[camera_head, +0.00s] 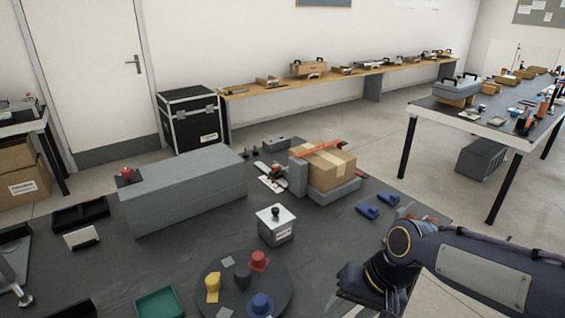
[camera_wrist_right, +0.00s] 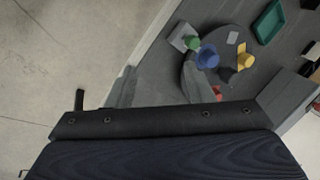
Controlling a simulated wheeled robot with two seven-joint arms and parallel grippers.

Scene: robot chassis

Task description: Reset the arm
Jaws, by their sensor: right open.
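My right arm (camera_head: 475,270) comes in from the right in the camera_head view, bent over the front right of the dark table. Its fingertips are not clear there. In the right wrist view my right gripper (camera_wrist_right: 158,88) shows two grey fingers spread apart, with nothing between them. It is apart from the coloured pieces on the round dark disc (camera_head: 278,283). My left gripper is not seen in either view.
The disc carries yellow (camera_head: 212,287), red (camera_head: 258,261) and blue (camera_head: 260,304) pieces. A silver box with a knob (camera_head: 276,229), a long grey block (camera_head: 185,193), a cardboard box (camera_head: 325,165) and a green tray (camera_head: 160,302) stand around it.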

